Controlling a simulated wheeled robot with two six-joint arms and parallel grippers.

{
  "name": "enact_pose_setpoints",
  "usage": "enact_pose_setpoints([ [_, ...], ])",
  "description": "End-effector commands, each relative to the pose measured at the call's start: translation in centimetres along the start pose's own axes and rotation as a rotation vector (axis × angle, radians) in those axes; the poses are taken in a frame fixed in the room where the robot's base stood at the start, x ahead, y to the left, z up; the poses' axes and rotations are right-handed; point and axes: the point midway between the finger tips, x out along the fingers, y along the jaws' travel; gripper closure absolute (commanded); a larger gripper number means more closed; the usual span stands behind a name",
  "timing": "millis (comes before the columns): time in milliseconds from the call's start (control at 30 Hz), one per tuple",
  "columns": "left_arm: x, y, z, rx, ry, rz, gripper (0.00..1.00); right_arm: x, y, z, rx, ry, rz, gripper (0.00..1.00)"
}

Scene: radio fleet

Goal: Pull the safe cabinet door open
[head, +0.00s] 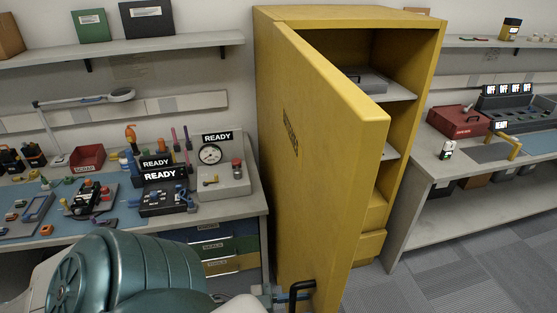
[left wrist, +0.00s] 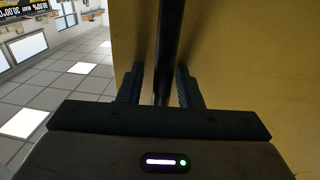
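The yellow safe cabinet (head: 345,14) stands in the middle of the head view. Its door (head: 318,120) is swung well out toward me, and the shelves inside show. A black bar handle (head: 303,288) sits low on the door's outer face, at the bottom of the head view. My left gripper (head: 289,297) is at this handle. In the left wrist view, the black handle (left wrist: 168,45) runs between the two fingers of my left gripper (left wrist: 160,82). Narrow gaps show beside the bar, so the fingers look around it rather than clamped. My right gripper is out of view.
A left workbench (head: 235,205) with devices adjoins the cabinet. A right bench (head: 415,165) holds a red case (head: 458,121). A grey tray-like item (head: 368,80) lies on a cabinet shelf. Carpeted floor (head: 440,285) is clear to the right of the door.

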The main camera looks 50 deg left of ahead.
Motion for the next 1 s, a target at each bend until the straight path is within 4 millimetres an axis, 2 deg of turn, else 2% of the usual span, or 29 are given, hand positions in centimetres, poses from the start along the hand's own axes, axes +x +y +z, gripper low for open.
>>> enact_pose_setpoints([
  [167,-2.4,0.0,-0.1,-0.003,-0.007,-0.001,0.68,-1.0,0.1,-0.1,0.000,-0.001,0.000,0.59],
  [300,-5.5,0.0,-0.1,-0.002,-0.011,-0.001,0.68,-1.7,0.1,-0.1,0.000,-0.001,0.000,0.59],
  [500,-8.8,0.0,0.1,-0.001,-0.007,-0.001,0.68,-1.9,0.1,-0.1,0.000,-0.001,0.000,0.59],
  [700,-10.2,0.0,0.1,0.000,-0.004,-0.003,0.68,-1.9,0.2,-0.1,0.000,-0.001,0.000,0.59],
  [1000,-10.3,0.0,0.0,0.001,-0.002,-0.003,0.68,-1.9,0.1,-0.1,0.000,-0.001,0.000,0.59],
])
